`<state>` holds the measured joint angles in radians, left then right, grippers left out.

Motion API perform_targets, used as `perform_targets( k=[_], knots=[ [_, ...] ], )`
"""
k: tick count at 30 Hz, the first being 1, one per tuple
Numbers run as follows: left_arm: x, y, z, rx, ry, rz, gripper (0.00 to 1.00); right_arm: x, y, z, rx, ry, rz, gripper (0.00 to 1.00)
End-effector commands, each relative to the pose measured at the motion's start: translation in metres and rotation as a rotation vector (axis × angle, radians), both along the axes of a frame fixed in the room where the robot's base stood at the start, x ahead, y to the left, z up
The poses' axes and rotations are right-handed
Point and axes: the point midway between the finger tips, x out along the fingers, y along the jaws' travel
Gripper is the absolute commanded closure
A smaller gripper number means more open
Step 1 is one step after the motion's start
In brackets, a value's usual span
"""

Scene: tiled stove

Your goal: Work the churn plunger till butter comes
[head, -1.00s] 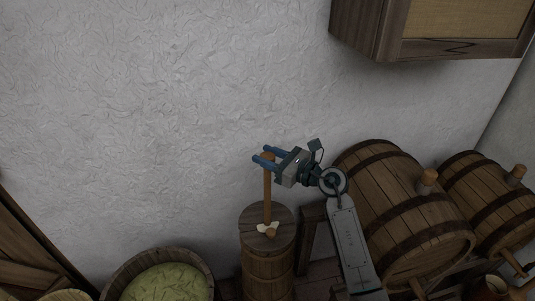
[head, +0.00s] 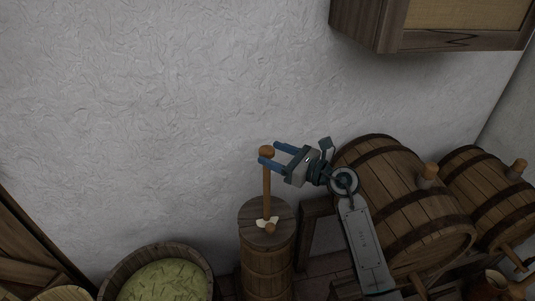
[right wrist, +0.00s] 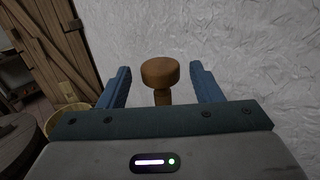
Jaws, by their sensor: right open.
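The butter churn (head: 268,262) is a narrow wooden tub with a lid. Its plunger (head: 266,190) stands upright from the lid with a round knob on top. Pale yellowish bits, perhaps butter, and a small brown piece lie on the lid at the foot of the rod. My right gripper (head: 268,154) is open, its blue fingers pointing left at the knob's height. My left gripper is not in view.
A tub of greenish contents (head: 165,282) stands left of the churn. Two large barrels (head: 405,205) lie on their sides at the right, close to my right arm. A wall cabinet (head: 430,40) hangs above at upper right. The wall behind is bare.

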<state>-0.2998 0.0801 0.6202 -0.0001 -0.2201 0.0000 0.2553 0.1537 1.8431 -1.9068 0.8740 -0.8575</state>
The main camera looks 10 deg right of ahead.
Motion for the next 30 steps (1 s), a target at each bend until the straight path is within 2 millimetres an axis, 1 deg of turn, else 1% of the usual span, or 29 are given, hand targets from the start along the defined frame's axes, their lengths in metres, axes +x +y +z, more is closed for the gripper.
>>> perform_targets(
  k=[1,6,12,18,30],
  knots=[
    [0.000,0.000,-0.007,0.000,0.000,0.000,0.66,-0.007,-0.009,-0.005,-0.006,0.000,-0.001,0.41],
    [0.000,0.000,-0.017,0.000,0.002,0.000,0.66,-0.030,-0.031,-0.005,-0.006,0.001,-0.001,0.41],
    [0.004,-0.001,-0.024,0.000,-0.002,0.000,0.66,-0.047,-0.048,-0.004,-0.004,0.002,-0.001,0.41],
    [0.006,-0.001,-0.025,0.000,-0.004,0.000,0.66,-0.055,-0.054,-0.002,-0.001,0.002,0.001,0.41],
    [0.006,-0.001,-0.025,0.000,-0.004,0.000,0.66,-0.055,-0.055,-0.001,0.000,0.003,0.001,0.41]
  ],
)
